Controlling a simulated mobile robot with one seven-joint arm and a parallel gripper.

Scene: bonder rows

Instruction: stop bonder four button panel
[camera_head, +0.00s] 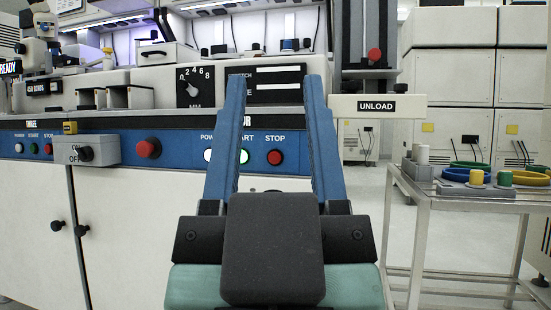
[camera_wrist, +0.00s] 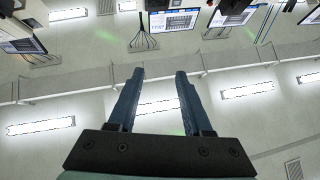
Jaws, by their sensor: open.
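The blue button panel (camera_head: 292,136) is behind my gripper in the head view. Its red STOP button (camera_head: 275,157) shows between my fingers, under the word STOP. In the wrist view my gripper (camera_wrist: 160,72) is open against ceiling lights.
At left are panel THREE's red STOP button (camera_head: 48,148), a grey ON/OFF switch box (camera_head: 85,150) and a large red button (camera_head: 148,148). An UNLOAD arm (camera_head: 376,106) juts out at right.

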